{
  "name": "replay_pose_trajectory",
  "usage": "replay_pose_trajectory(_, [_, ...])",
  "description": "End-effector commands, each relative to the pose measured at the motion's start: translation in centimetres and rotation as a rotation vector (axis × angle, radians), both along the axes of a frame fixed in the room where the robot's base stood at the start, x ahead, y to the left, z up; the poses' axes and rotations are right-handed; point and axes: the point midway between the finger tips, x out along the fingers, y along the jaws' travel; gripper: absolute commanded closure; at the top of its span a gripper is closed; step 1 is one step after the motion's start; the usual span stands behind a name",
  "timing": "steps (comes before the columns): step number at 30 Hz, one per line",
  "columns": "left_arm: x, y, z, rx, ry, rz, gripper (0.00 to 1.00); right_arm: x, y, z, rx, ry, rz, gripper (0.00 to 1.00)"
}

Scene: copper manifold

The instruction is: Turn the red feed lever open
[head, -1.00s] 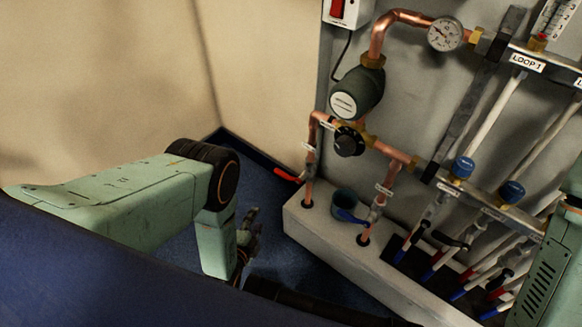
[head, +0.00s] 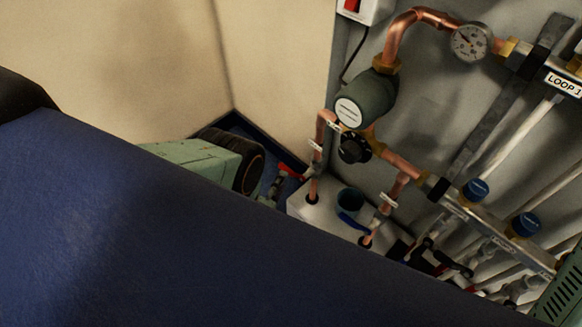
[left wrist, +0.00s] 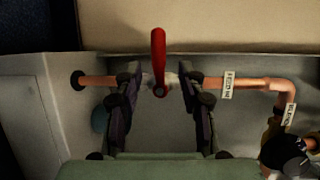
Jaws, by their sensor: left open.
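The red feed lever (head: 290,172) shows at the left side of the copper manifold in the head view, partly hidden by my left gripper. In the left wrist view the red lever (left wrist: 158,58) points up, across the horizontal copper feed pipe (left wrist: 252,83). My left gripper (left wrist: 158,98) is open, with one finger on each side of the lever's valve. Gaps show between the fingers and the red handle. In the head view my left gripper (head: 277,186) is small and close beside the lever. My right gripper is out of view.
A blue lever (head: 354,223) sits on the neighbouring pipe, with a dark teal cup (head: 350,202) between the pipes on the white ledge (head: 325,213). A black knob (head: 354,148) and a pump (head: 366,101) are above. The wall corner is close behind the lever.

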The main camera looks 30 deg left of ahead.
Motion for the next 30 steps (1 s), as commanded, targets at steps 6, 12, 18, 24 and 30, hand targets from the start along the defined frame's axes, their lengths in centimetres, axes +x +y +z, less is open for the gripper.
replay_pose_trajectory(6, [3.4,0.3,-0.7,-0.001,-0.004,0.000,0.60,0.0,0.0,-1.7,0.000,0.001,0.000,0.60])
replay_pose_trajectory(12, [5.7,0.4,-1.0,-0.001,-0.002,-0.001,0.60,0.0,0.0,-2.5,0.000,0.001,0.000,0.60])
replay_pose_trajectory(18, [6.5,0.4,-1.0,-0.001,0.000,-0.001,0.60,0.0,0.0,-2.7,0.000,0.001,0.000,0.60])
replay_pose_trajectory(24, [6.7,0.4,-0.9,-0.001,-0.001,-0.002,0.61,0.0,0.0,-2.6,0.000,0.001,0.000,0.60])
replay_pose_trajectory(30, [6.7,0.4,-0.9,-0.001,-0.001,-0.002,0.79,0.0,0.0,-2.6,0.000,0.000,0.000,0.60])
